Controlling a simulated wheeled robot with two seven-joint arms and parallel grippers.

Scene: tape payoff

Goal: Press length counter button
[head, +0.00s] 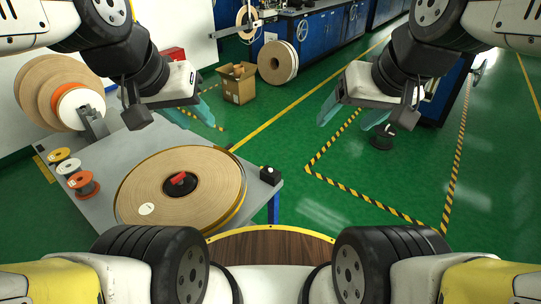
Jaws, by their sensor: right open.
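A large tan tape reel (207,194) lies flat on the table with a red-and-black hub (180,182). My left gripper (197,117) is open and empty above the table's far edge, up and left of the black box. My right gripper (353,118) is open and empty over the green floor, up and right of the box.
The grey table (109,190) carries several small spools (82,184) on its left. Large upright tan reels (51,88) stand on a grey bracket (93,122) at the far left. A cardboard box (238,84) stands on the floor.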

